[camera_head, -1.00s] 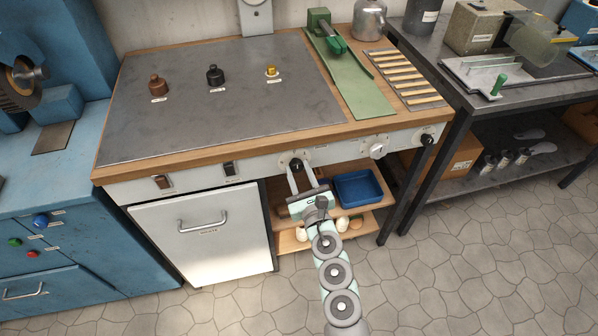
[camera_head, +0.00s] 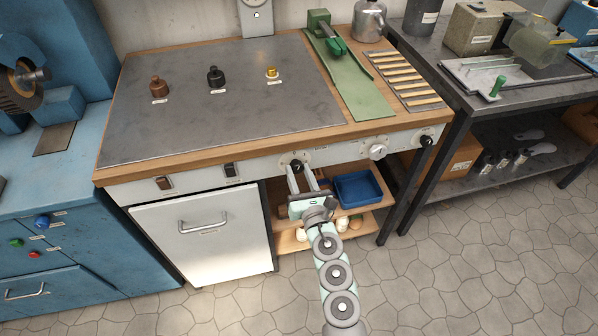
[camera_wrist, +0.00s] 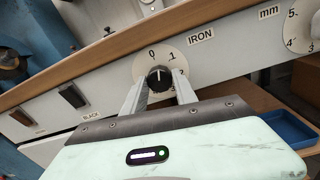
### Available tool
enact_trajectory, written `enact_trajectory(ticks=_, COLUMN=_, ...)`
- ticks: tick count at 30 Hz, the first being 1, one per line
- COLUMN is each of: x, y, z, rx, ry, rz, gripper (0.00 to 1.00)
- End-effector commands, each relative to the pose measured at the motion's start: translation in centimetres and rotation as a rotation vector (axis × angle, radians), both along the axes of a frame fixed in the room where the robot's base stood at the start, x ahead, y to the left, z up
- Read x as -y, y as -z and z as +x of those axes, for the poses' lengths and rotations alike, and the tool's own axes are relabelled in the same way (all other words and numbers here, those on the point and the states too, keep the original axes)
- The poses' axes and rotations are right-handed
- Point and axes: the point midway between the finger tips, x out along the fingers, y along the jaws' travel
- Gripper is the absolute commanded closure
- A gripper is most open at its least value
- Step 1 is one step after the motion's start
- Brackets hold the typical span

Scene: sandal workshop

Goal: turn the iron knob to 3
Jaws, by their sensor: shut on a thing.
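The iron knob (camera_wrist: 158,79) is a black knob on a round white dial, next to the label IRON (camera_wrist: 200,36) on the front panel. It also shows in the head view (camera_head: 296,165). A pale mark on it points up in the wrist view, roughly between 0 and 1. The figures farther round to the right are partly hidden by a finger. My gripper (camera_wrist: 159,92) has one finger on each side of the knob and is shut on it. In the head view my gripper (camera_head: 299,172) reaches the panel from the front.
A white knob (camera_head: 377,151) and another black knob (camera_head: 426,141) sit to the right on the panel. Two dark switches (camera_head: 164,183) (camera_head: 230,170) are to the left. A blue tray (camera_head: 357,189) stands on the shelf below. The floor in front is clear.

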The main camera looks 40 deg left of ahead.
Motion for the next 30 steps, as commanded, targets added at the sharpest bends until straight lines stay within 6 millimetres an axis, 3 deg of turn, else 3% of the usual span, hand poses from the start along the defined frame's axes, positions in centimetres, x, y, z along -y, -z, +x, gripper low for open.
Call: enact_trajectory(ticks=30, x=0.03, y=-0.38, z=-0.01, rx=-0.812, ry=0.003, rz=0.527, gripper=1.00)
